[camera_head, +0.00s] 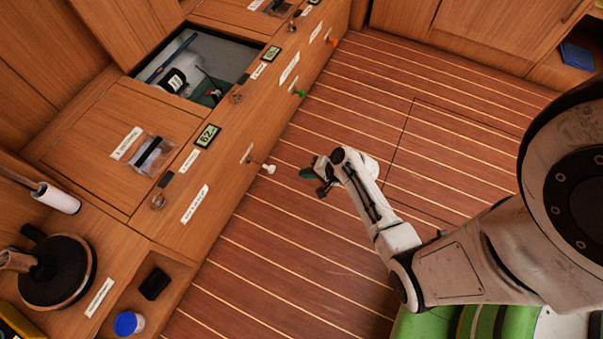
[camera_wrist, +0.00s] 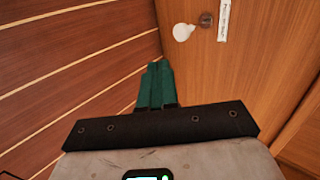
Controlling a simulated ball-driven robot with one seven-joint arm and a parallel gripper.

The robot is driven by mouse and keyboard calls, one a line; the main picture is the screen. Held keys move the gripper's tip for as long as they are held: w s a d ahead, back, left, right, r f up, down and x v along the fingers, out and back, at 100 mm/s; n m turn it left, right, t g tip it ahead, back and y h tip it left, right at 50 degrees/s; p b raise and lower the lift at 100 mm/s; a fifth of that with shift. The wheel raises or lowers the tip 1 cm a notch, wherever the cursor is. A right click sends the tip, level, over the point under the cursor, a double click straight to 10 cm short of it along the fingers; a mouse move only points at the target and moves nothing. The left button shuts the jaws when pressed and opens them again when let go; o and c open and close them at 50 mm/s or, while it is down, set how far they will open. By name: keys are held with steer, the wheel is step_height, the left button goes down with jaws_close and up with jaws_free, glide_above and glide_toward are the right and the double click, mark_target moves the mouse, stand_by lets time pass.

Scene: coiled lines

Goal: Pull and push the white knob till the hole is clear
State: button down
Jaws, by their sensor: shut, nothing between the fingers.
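The white knob (camera_head: 268,169) sticks out on a short stem from the wooden cabinet front. In the wrist view the white knob (camera_wrist: 183,32) shows at the upper middle, in front of the wood panel, with a brown round fitting beside it. My gripper (camera_head: 309,174) is over the striped floor, to the right of the knob and apart from it. In the wrist view my gripper's green fingers (camera_wrist: 156,70) are together and empty, below and left of the knob. I cannot tell which hole the task means; an open hatch (camera_head: 196,66) in the counter top shows dark objects inside.
A green knob (camera_head: 299,93) and an orange knob (camera_head: 331,40) stick out farther along the same cabinet front. A display reading 62 (camera_head: 207,135) and several labels sit on the counter. A black round pan-like thing (camera_head: 57,271) stands at the lower left.

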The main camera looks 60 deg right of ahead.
steer(key=w+f+b, duration=0.4)
steer(key=w+f, duration=0.1)
steer(key=w, duration=0.4)
steer(key=shift+w+a+b, duration=0.2)
steer(key=shift+a+b, duration=0.15)
steer(key=shift+a, duration=0.05)
